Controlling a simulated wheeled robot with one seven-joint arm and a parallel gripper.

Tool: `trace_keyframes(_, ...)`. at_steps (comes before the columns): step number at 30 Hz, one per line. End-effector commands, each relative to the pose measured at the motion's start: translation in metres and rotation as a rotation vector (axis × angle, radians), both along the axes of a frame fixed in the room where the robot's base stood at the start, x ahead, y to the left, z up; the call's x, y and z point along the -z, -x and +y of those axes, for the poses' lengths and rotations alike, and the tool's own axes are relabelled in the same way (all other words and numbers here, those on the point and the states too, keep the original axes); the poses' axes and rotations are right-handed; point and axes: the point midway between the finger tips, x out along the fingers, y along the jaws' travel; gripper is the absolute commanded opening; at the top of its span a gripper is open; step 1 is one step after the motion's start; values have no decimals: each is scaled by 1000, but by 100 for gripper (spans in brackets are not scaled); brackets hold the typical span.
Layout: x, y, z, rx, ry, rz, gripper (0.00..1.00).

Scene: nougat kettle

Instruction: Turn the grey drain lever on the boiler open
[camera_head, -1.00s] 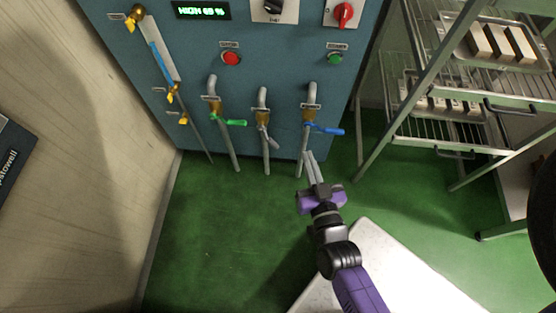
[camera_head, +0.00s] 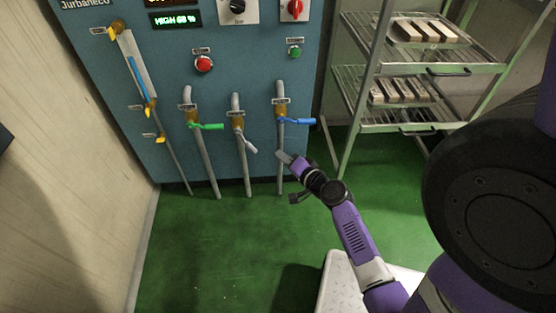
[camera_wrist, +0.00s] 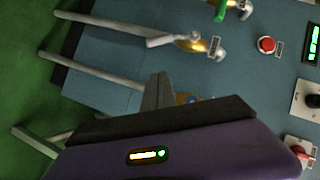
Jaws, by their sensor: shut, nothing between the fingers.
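The blue boiler (camera_head: 165,95) stands ahead with three drain pipes on its front. The grey drain lever (camera_head: 246,140) is on the middle pipe, pointing down to the right, between the green lever (camera_head: 207,126) and the blue lever (camera_head: 300,121). In the wrist view the grey lever (camera_wrist: 160,41) shows at the top centre, clear of my fingers. My gripper (camera_head: 281,156) is shut and empty, in front of the right pipe, below the blue lever and right of the grey one. In the wrist view my fingers (camera_wrist: 158,92) partly hide the blue lever's valve.
Red (camera_head: 204,64) and green (camera_head: 295,52) buttons and a display (camera_head: 175,20) sit above the pipes. Yellow-handled valves (camera_head: 149,110) are at the left. A metal rack (camera_head: 400,128) with trays stands at the right. The green floor (camera_head: 215,250) in front is clear.

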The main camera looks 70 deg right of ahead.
Motion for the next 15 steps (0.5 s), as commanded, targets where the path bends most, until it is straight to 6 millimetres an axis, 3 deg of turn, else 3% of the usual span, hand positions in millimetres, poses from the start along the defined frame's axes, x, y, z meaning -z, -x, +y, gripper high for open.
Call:
trace_keyframes(11,22,-57,-44,1,2,0,0)
trace_keyframes(15,33,-75,-40,-1,1,3,0)
